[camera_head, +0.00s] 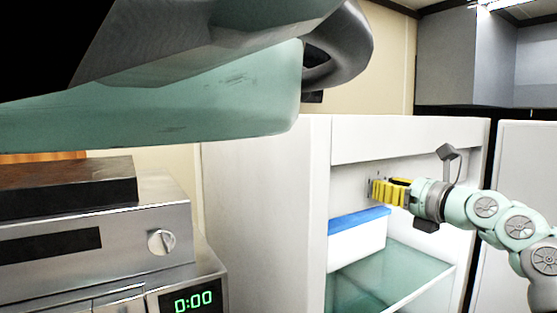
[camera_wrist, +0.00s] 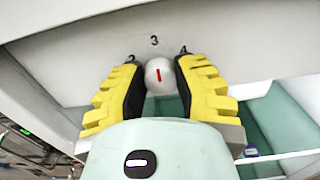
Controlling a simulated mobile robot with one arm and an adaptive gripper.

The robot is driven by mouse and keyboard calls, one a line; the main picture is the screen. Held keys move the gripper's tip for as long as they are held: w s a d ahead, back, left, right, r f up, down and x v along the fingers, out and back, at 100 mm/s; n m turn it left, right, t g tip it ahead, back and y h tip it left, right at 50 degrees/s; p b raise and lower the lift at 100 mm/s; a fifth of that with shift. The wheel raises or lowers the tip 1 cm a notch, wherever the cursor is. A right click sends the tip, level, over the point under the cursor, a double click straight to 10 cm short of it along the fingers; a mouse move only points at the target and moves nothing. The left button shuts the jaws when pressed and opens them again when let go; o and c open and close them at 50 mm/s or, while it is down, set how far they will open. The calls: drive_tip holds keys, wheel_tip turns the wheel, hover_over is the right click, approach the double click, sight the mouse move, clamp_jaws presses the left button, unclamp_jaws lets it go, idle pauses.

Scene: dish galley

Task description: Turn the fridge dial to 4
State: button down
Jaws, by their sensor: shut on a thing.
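The fridge dial (camera_wrist: 160,76) is a small round white knob with a short red mark, between my fingers in the wrist view. The mark points up, roughly toward the printed 3 (camera_wrist: 154,40). Further numerals on either side are partly covered by my fingertips and cannot be read surely. My gripper (camera_wrist: 158,73) has yellow ribbed fingers with dark pads and is shut on the dial from both sides. In the head view my gripper (camera_head: 375,190) reaches into the open white fridge (camera_head: 265,190), at its inner wall. The dial is hidden there by the fingers.
Below my gripper are a white bin with a blue top (camera_head: 358,220) and a clear greenish drawer (camera_head: 400,275). A steel appliance (camera_head: 100,240) with a knob and a green 0:00 display stands at left. A large greenish-grey shape fills the upper left.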

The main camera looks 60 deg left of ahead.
drive_tip(key=shift+m, duration=0.3)
drive_tip(key=shift+w+m+p, duration=0.1)
drive_tip(key=shift+m+p, duration=1.2)
drive_tip(key=shift+m, duration=4.1)
drive_tip(key=shift+f, duration=0.1)
drive_tip(key=c, duration=0.6)
unclamp_jaws()
